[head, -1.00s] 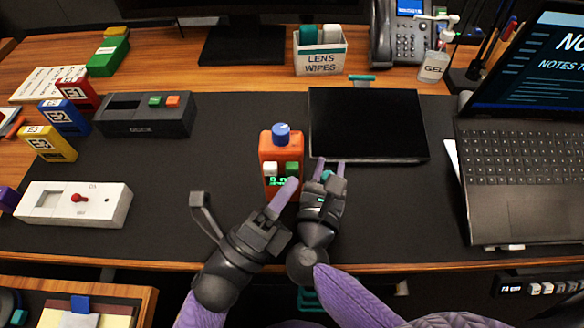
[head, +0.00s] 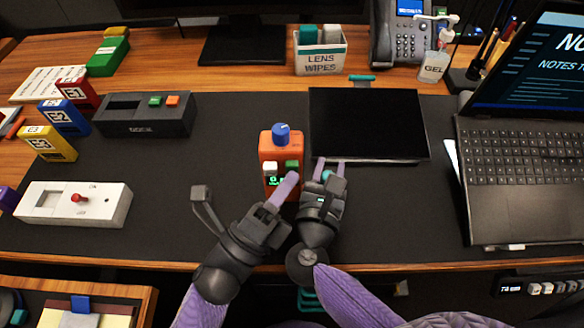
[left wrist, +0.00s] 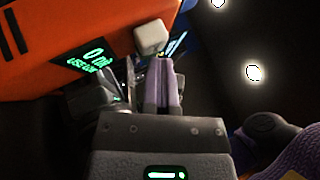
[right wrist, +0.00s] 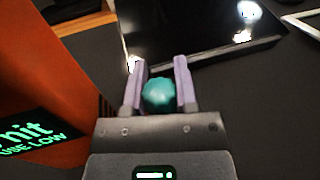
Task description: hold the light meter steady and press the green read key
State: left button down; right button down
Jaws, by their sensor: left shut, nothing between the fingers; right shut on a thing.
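The light meter (head: 268,150) is an orange upright box with a blue knob (head: 281,134) on top. It has a white key (head: 271,168), a green key (head: 291,164) and a lit green display (left wrist: 90,58) reading "nit" and "USE LOW". My left gripper (head: 293,176) is shut and empty, its tips just in front of the meter below the green key; contact cannot be told. The white key (left wrist: 150,37) shows beyond its fingertips in the left wrist view. My right gripper (head: 331,163), right of the meter, is shut on a teal ball (right wrist: 158,95).
A dark flat panel (head: 365,122) lies just behind my right gripper. A grey box with green and orange keys (head: 140,118) and a white switch box (head: 110,205) stand left. A laptop (head: 520,150) is at right. The mat between meter and switch box is clear.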

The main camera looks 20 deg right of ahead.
pick_arm(q)
jog(key=shift+s, duration=0.15)
jog(key=shift+s+a, duration=0.25)
jog(key=shift+s, duration=0.45)
jog(key=shift+s+a, duration=0.25)
jog(key=shift+s, duration=0.55)
jog(key=shift+s+a, duration=0.2)
jog(key=shift+s, duration=0.65)
jog(key=shift+s+a, duration=0.25)
jog(key=shift+s, duration=0.55)
jog(key=s+a, duration=0.4)
jog(key=a, duration=0.2)
jog(key=shift+f, duration=0.15)
